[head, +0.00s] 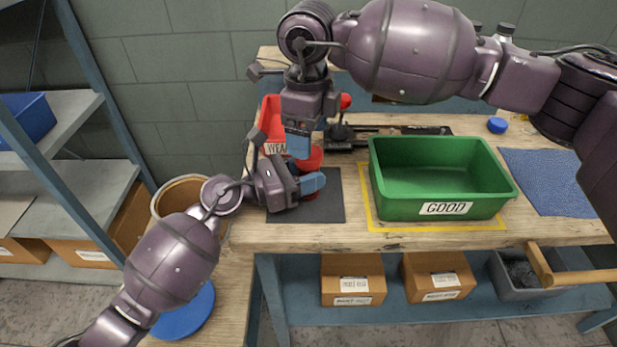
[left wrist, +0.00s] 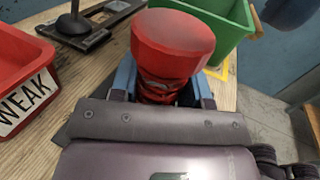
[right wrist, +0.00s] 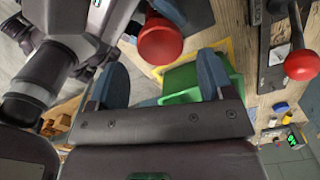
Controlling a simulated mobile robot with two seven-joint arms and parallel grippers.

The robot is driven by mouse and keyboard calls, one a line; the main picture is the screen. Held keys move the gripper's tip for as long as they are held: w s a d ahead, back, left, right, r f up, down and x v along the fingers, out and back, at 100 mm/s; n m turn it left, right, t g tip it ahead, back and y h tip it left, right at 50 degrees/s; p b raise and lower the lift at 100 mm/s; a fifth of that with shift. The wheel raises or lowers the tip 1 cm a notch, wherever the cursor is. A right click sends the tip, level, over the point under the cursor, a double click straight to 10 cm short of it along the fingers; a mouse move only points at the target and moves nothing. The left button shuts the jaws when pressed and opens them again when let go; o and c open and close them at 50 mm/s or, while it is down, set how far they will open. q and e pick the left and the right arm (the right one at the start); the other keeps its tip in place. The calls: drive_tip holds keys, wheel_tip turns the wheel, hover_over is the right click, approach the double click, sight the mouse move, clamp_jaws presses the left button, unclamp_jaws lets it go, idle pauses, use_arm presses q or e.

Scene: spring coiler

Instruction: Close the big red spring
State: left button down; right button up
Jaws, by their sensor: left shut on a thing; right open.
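My left gripper (head: 308,190) is shut on the body, with one blue finger on each side. My right gripper (head: 299,145) is open above and close to the spring's top in the head view. In the right wrist view the red top (right wrist: 160,40) lies beyond the open fingers, not between them. I cannot tell whether the spring is compressed.
A green bin marked GOOD (head: 440,150) stands right of the mat on yellow tape. A red bin marked WEAK (head: 270,125) is behind my left gripper. A black lever tool with a red knob (right wrist: 302,65) stands behind. A blue cloth (head: 550,180) lies at right.

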drive_tip(key=shift+w+r, duration=0.15)
drive_tip(key=shift+r, duration=0.45)
drive_tip(key=shift+w+r, duration=0.15)
drive_tip(key=shift+r, duration=0.4)
drive_tip(key=n, duration=0.2)
drive_tip(key=shift+d+r+n, duration=0.1)
drive_tip(key=shift+r+n, duration=0.2)
drive_tip(key=shift+r, duration=0.1)
drive_tip(key=n, duration=0.4)
drive_tip(key=shift+s+r, duration=0.1)
drive_tip(key=shift+r, duration=0.15)
drive_tip(key=n, duration=0.6)
drive_tip(key=shift+s+f, duration=0.1)
drive_tip(key=shift+s, duration=0.1)
drive_tip(key=shift+f, duration=0.1)
drive_tip(key=shift+f, duration=3.9)
